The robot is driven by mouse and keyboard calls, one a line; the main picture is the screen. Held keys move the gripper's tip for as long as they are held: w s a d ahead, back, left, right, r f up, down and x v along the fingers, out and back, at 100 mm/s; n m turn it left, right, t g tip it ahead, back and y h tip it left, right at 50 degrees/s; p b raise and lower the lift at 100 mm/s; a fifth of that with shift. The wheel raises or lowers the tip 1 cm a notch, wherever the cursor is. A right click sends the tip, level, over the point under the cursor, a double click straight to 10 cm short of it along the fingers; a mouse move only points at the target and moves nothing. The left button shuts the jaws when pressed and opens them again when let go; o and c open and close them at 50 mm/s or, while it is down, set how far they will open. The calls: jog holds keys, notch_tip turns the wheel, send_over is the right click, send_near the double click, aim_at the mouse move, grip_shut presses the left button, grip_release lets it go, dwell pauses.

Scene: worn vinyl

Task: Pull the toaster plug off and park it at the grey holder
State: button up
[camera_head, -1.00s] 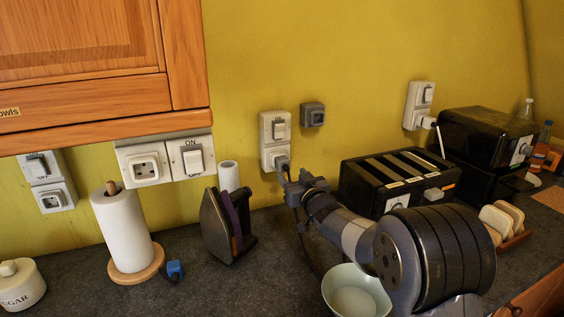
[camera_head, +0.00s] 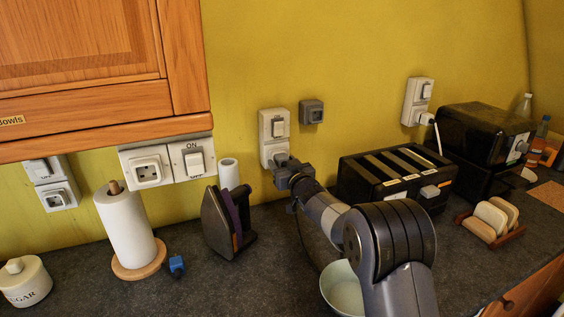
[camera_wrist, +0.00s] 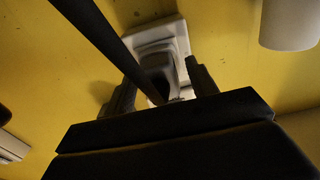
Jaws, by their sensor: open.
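The toaster (camera_head: 397,178) is a long black box with several slots, standing on the worktop against the wall. A white switched socket (camera_head: 273,127) is on the wall to its left. A dark plug (camera_wrist: 156,76) sits in this socket in the wrist view; in the head view my gripper mostly hides it. My gripper (camera_head: 283,166) is up at the socket's lower half. In the wrist view my open fingers (camera_wrist: 162,88) stand on either side of the plug; I cannot tell whether they touch it. The grey holder (camera_head: 311,112) is on the wall, up and right of the socket.
An iron (camera_head: 222,224) and a paper towel roll (camera_head: 126,227) stand left of my arm. A pale bowl (camera_head: 342,287) is close beneath my arm. A toast rack (camera_head: 489,224) and another black appliance (camera_head: 484,133) are at right. A wooden cupboard (camera_head: 95,60) overhangs the left.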

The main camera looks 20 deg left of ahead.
jog(key=shift+c, duration=0.2)
dwell(0.6)
jog(key=c, duration=1)
jog(key=shift+c, duration=0.2)
jog(key=shift+s+d+b, duration=0.3)
jog(key=shift+s+b, duration=0.05)
jog(key=shift+b, duration=0.15)
jog(key=shift+b+v, duration=0.5)
jog(key=shift+v, duration=0.45)
jog(key=shift+s, duration=0.1)
jog(key=b+v, duration=0.2)
jog(key=v, duration=0.4)
jog(key=shift+b, duration=0.4)
jog(key=shift+d, duration=0.1)
